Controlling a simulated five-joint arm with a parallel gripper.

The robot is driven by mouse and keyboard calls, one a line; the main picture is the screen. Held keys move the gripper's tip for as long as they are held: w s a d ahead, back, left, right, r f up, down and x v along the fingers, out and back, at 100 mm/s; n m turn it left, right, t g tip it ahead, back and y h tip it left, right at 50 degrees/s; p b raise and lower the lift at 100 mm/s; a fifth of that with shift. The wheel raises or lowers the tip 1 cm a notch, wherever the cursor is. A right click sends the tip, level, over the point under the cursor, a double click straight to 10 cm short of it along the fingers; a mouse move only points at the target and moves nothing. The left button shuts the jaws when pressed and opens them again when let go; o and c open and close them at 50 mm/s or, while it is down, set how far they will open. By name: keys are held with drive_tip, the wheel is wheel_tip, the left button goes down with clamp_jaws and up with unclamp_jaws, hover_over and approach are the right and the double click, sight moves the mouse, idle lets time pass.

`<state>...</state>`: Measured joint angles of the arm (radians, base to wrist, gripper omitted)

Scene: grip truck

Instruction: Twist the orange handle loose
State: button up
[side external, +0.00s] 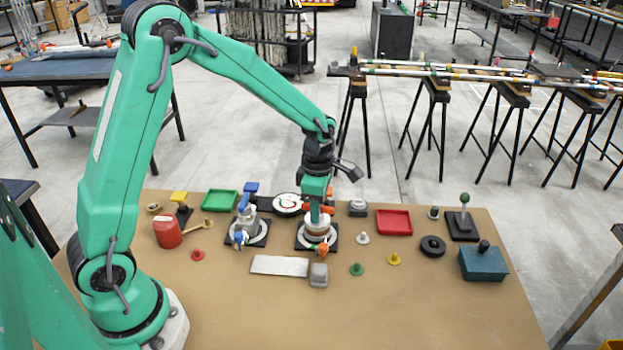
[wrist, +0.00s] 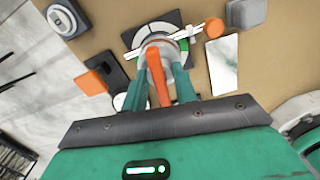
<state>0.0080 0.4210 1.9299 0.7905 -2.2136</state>
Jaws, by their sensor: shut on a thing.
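The orange handle (wrist: 156,80) is a bar on top of a grey-white round fitting (wrist: 163,50) in the wrist view. The fitting sits on a dark square plate (wrist: 135,38), which also shows in the side view (side external: 302,243). My gripper (wrist: 164,88) has its two green fingers on either side of the handle, shut on it. In the side view my gripper (side external: 316,213) reaches down onto the fitting (side external: 317,231) and mostly hides the handle. An orange knob (wrist: 214,29) sticks out beside the fitting; it also shows in the side view (side external: 322,251).
A similar fitting (side external: 246,222) with blue parts stands close on the left. A silver plate (side external: 279,265) and grey block (side external: 319,275) lie in front. An orange block (wrist: 90,82) is behind. Red tray (side external: 394,221) and teal box (side external: 484,263) stand right. The table's front is clear.

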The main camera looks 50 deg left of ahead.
drive_tip(key=shift+n, duration=2.3)
drive_tip(key=o, duration=0.6)
drive_tip(key=shift+r, duration=0.1)
